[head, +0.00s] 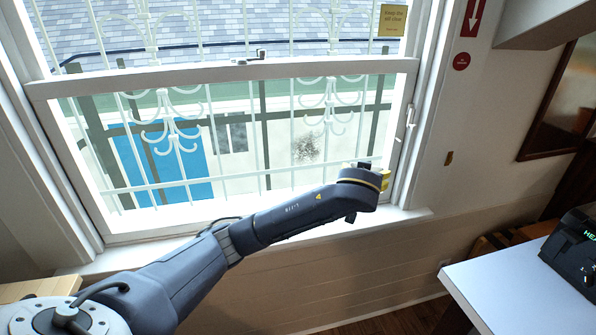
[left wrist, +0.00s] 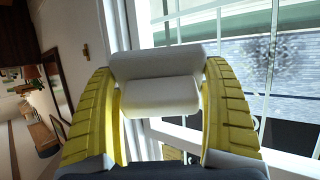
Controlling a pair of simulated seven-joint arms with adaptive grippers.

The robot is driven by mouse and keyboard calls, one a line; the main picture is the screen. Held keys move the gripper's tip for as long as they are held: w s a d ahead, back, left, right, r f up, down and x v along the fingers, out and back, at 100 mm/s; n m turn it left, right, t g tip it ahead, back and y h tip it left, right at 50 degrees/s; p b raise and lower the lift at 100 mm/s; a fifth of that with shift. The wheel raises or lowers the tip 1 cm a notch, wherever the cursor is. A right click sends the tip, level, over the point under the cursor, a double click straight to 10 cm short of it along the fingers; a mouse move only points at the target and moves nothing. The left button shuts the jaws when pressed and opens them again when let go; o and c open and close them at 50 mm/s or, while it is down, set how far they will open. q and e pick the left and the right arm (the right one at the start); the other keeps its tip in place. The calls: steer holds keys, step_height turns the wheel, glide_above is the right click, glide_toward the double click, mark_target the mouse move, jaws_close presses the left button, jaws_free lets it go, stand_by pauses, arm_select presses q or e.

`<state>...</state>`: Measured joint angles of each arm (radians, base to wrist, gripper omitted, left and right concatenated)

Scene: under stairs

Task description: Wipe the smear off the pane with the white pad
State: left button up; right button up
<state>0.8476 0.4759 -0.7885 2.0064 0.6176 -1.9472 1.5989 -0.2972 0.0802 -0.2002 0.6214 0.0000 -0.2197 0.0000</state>
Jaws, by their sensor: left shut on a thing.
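The smear (head: 305,147) is a dark grey speckled patch on the lower window pane (head: 235,130), right of its middle. It also shows in the left wrist view (left wrist: 276,52), at upper right. My left gripper (head: 384,181) is low at the pane's right side, below and right of the smear. In the left wrist view its yellow ribbed fingers are shut on the white pad (left wrist: 155,62), with a rounded white part between them. The pad is hidden behind the gripper in the head view. Whether it touches the glass I cannot tell. My right gripper is not in view.
The white window frame (head: 220,77) and sill (head: 410,215) surround the pane; a latch (head: 410,117) is on the right jamb. White grilles stand behind the glass. A white table (head: 510,285) with a dark device (head: 574,250) is at lower right.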

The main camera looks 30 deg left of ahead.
arm_select(q)
steer(key=a+n+t+y, duration=0.2)
steer(key=a+n+y, duration=0.15)
steer(key=a, duration=0.45)
steer(key=n+g+y, duration=0.1)
steer(key=n+y, duration=0.2)
steer(key=y, duration=0.5)
glide_toward(301, 152)
steer(key=s+a+r, duration=0.1)
steer(key=s+a, duration=0.1)
steer(key=shift+a+f+x, duration=0.1)
steer(key=shift+f+x, duration=0.05)
steer(key=shift+x, duration=0.8)
steer(key=shift+a+f+x, duration=0.1)
steer(key=shift+f+x, duration=0.05)
steer(key=shift+x, duration=0.75)
steer(key=shift+a+f+x, duration=0.1)
steer(key=shift+f+x, duration=0.05)
steer(key=shift+x, duration=0.8)
steer(key=shift+x, duration=0.9)
steer(key=shift+f, duration=0.1)
steer(key=shift+w+d, duration=1.1)
steer(key=shift+d, duration=0.1)
